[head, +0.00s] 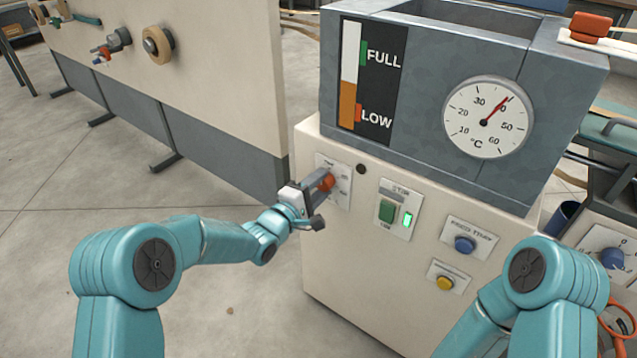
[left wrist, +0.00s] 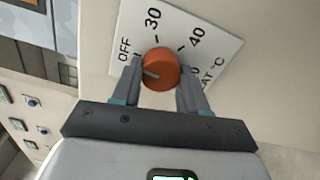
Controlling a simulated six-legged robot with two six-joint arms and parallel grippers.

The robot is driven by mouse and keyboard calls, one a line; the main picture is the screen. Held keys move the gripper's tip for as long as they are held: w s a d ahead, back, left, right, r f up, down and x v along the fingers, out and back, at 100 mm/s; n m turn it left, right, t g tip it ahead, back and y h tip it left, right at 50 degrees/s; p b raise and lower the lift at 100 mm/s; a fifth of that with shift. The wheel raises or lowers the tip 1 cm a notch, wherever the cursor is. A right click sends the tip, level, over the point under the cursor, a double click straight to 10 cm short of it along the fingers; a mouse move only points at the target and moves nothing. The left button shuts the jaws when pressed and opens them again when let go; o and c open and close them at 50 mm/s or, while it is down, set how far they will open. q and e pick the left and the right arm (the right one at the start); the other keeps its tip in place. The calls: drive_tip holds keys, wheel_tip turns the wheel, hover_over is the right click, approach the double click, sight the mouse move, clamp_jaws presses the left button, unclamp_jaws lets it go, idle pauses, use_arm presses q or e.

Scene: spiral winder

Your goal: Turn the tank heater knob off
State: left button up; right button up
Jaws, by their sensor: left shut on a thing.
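The tank heater knob (head: 327,182) is a small orange-red knob on a white dial plate (head: 341,194) on the cream front of the machine. In the left wrist view the knob (left wrist: 160,69) sits between my fingers, with OFF, 30 and 40 printed around it. A pale mark on the knob is on its left side, toward the OFF side of the dial. I cannot tell exactly which setting it meets. My left gripper (left wrist: 159,83) is shut on the knob, one finger on each side. My right gripper is out of view; only part of that arm shows.
Above the panel is a grey tank with a level gauge (head: 372,80) and a round thermometer (head: 487,117), its red needle near 40. A green switch (head: 387,211), a blue button (head: 465,245) and a yellow button (head: 445,283) lie to the right. Open floor is at left.

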use_arm(q)
drive_tip(key=shift+n, duration=0.6)
drive_tip(key=o, duration=1.1)
drive_tip(key=shift+c, duration=0.2)
drive_tip(key=p+v, duration=0.2)
drive_tip(key=v, duration=1.4)
drive_tip(key=shift+s+a, duration=0.1)
drive_tip(key=shift+s, duration=0.05)
